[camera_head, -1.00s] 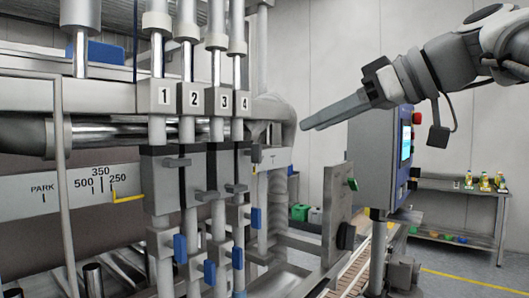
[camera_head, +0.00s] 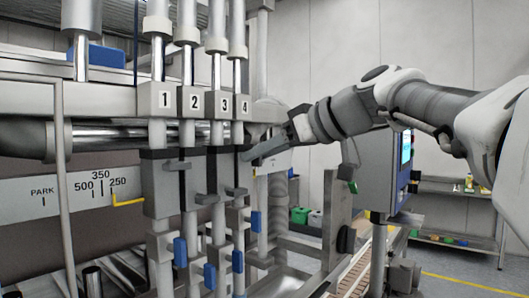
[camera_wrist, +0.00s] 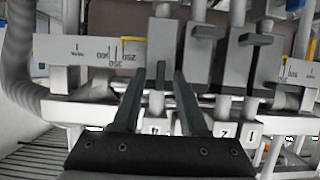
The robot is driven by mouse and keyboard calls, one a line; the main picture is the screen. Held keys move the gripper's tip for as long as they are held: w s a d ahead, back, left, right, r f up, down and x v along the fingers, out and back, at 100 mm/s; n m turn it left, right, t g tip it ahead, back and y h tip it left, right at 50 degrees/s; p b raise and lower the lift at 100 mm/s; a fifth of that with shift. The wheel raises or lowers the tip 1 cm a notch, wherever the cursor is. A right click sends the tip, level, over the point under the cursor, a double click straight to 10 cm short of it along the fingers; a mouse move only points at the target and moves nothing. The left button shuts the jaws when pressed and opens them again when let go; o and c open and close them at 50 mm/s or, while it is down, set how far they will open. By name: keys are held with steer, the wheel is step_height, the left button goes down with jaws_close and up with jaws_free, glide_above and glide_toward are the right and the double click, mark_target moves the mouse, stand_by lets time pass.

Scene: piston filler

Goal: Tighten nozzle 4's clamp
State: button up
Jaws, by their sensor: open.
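Nozzle 4, under its number plate (camera_head: 238,104), is the rightmost of the numbered nozzles in the head view. In the wrist view the picture is upside down, and plate 4 (camera_wrist: 155,128) shows low between my fingers. A dark narrow clamp lever (camera_wrist: 161,75) appears between the fingertips of my gripper (camera_wrist: 154,76). It seems to belong to nozzle 4's clamp. My gripper is open, a finger to either side in the picture, with no clear contact. I cannot tell how tight the clamp is.
Other clamp levers stick out nearby, such as one lever (camera_head: 178,162) by nozzle 1 and another (camera_head: 236,191). Blue handles (camera_head: 180,251) hang lower. An upright metal plate (camera_head: 337,215) and a control panel (camera_head: 375,170) stand right.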

jaws_close()
steer(key=shift+r, duration=0.1)
stand_by(0.3)
steer(key=shift+w+d+f+m+g+y+p, duration=0.15)
steer(key=shift+m+g+y+p, duration=0.7)
steer(key=shift+m, duration=1.4)
steer(key=shift+w+d+f+m+g+y+p, duration=0.1)
steer(key=shift+f+m+g+y+p, duration=0.15)
steer(key=shift+m+y, duration=1.55)
steer(key=shift+w+d+f+m+g+y+p, duration=0.15)
steer(key=shift+m+g+y+p, duration=0.4)
steer(key=shift+m, duration=2.1)
steer(key=shift+a, duration=0.1)
jaws_free()
steer(key=shift+g, duration=0.25)
